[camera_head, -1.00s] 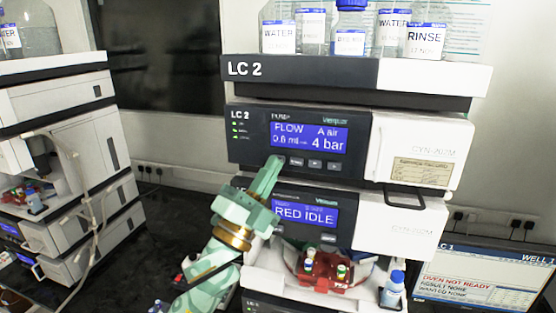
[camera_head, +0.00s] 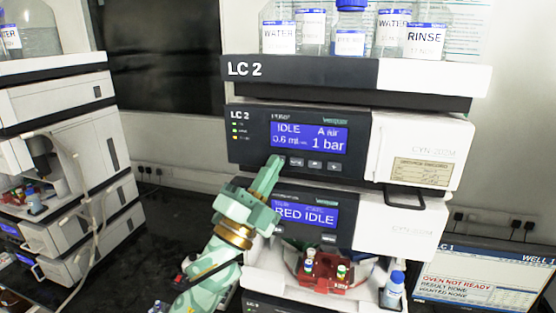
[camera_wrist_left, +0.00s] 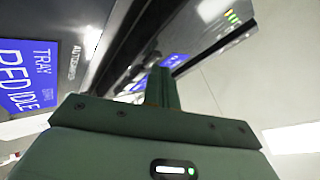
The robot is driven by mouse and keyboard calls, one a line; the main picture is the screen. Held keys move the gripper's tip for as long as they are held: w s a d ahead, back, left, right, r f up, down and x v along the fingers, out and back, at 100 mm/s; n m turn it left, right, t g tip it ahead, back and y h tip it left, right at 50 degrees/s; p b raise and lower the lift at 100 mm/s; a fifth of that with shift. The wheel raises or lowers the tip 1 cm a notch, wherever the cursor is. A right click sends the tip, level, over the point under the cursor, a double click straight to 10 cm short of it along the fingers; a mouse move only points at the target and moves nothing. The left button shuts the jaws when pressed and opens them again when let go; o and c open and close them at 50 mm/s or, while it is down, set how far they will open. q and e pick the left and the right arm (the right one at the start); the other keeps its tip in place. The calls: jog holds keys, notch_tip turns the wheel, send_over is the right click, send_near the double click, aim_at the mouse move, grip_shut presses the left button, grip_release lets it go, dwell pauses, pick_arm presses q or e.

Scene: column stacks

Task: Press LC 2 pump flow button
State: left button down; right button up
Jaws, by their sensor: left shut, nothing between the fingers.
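The LC 2 pump module (camera_head: 250,140) has a dark front panel with a blue display (camera_head: 309,137) that reads IDLE, 0.6 ml and 1 bar. A row of small buttons (camera_head: 315,166) runs below the display. My left gripper (camera_head: 277,160) is shut and empty, its fingertips at the left end of this row, covering the leftmost button. I cannot tell whether they still touch it. In the left wrist view, my shut fingers (camera_wrist_left: 162,88) point up at the dark panel, and the button is hidden. My right gripper is not in view.
Below the pump is a module whose display (camera_head: 305,214) reads RED IDLE. A red vial tray (camera_head: 327,272) and a blue-capped bottle (camera_head: 393,289) stand beneath it. Several bottles (camera_head: 349,42) stand on top. A monitor (camera_head: 480,285) is at the lower right, another stack (camera_head: 60,120) at the left.

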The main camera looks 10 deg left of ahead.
pick_arm(q)
jog(key=shift+s, duration=0.75)
jog(key=shift+s, duration=0.1)
jog(key=shift+s+a+p, duration=0.1)
jog(key=shift+s+p, duration=0.6)
jog(key=shift+s, duration=1.7)
jog(key=shift+f, duration=0.1)
